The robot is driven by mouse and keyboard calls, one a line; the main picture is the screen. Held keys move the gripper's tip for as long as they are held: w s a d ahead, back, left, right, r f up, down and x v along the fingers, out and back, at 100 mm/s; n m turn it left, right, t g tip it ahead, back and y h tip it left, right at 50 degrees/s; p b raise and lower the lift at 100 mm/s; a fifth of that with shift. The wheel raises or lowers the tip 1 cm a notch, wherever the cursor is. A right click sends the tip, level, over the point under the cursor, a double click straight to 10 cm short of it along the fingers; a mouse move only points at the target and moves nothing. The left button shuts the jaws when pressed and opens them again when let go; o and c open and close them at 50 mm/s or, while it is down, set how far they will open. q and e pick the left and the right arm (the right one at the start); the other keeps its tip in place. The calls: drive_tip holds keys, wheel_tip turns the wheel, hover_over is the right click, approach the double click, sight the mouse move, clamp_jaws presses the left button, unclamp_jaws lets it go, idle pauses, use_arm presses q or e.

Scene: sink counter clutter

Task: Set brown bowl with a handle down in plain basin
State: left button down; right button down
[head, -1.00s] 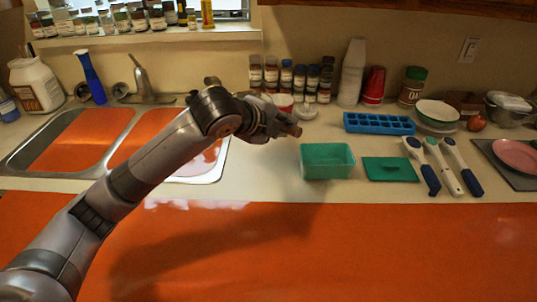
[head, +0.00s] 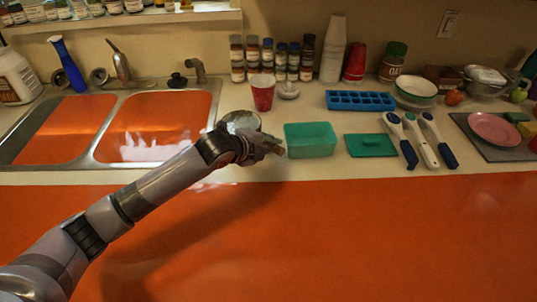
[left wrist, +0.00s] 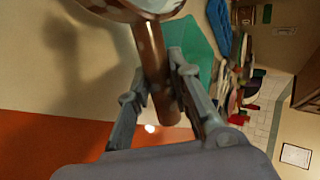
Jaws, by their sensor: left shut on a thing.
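My left gripper (head: 272,147) is above the counter's front edge, left of the green tub. It is shut on the handle of the brown bowl (head: 240,121), whose rim shows just behind the hand in the head view. In the left wrist view, the brown handle (left wrist: 161,95) runs between the two fingers, and the bowl (left wrist: 140,8) is cut off at the top. The sink is left of the gripper, with a left basin (head: 65,128) and a right basin (head: 160,112), both orange inside. My right gripper is out of view.
A red cup (head: 262,92) stands behind the hand. The green tub (head: 310,140), a green lid (head: 371,145) and a blue ice tray (head: 360,100) are to the right.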

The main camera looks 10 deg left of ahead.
use_arm(q)
drive_tip(key=shift+f, duration=2.1)
drive_tip(key=c, duration=1.5)
unclamp_jaws()
drive_tip(key=shift+f, duration=0.1)
drive_tip(key=shift+o, duration=0.2)
drive_tip(key=shift+s, duration=0.1)
drive_tip(key=b+v, duration=0.1)
drive_tip(key=v, duration=1.1)
